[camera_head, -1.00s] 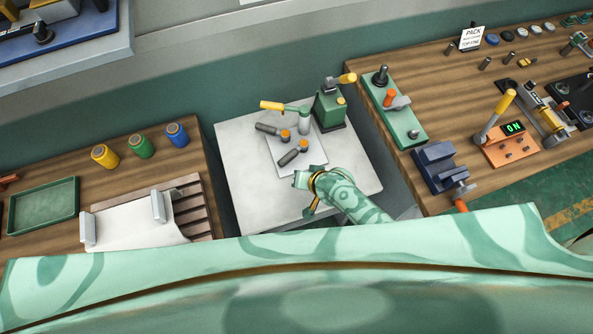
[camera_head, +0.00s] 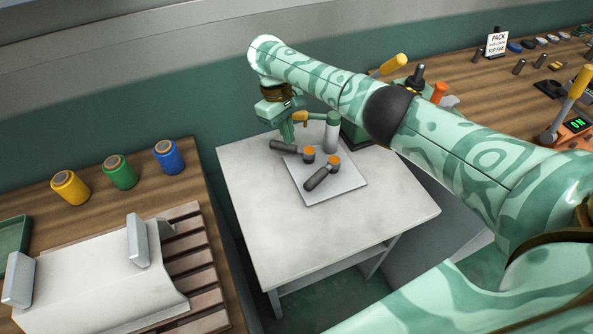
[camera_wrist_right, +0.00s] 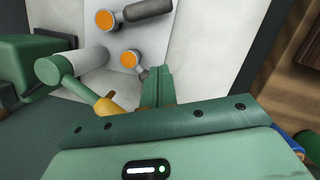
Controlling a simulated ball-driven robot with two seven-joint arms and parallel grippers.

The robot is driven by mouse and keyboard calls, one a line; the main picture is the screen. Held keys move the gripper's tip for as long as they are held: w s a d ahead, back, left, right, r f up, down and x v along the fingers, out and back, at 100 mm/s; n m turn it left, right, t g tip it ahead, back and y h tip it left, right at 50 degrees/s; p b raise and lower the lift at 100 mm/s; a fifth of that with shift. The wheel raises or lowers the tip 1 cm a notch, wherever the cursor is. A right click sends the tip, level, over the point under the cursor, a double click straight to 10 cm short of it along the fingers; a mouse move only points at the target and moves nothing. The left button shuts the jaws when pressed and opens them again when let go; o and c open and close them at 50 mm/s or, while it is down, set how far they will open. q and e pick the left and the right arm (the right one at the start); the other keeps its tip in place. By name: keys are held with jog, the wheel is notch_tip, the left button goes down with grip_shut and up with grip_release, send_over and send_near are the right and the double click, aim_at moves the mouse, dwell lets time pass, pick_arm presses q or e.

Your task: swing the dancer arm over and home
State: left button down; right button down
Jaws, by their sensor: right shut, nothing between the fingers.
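The dancer arm is a green bar with a yellow handle (camera_head: 301,118), fixed to a grey-and-green post (camera_head: 332,132) on the white table. In the right wrist view the handle (camera_wrist_right: 107,105) lies close on the left of my fingers; I cannot tell if they touch it. Two dark rollers with orange caps (camera_head: 309,154) (camera_head: 334,162) sit on the pale plate (camera_head: 350,184). My left gripper is out of view.
A slatted rack with a white sheet (camera_head: 90,270) and several coloured spools (camera_head: 119,172) are on the left bench. The white table's front (camera_head: 290,235) is clear.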

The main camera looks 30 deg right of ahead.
aim_at(322, 173)
jog(key=b+x, duration=0.4)
jog(key=x, duration=0.4)
jog(key=shift+f, duration=0.2)
jog(key=s, duration=0.1)
jog(key=s+d, duration=0.1)
jog(key=shift+s+d+p, duration=0.1)
jog(key=shift+s+p, duration=0.15)
jog(key=shift+p, duration=0.05)
jog(key=shift+s+d, duration=0.15)
jog(key=shift+s, duration=0.45)
jog(key=shift+r, duration=0.1)
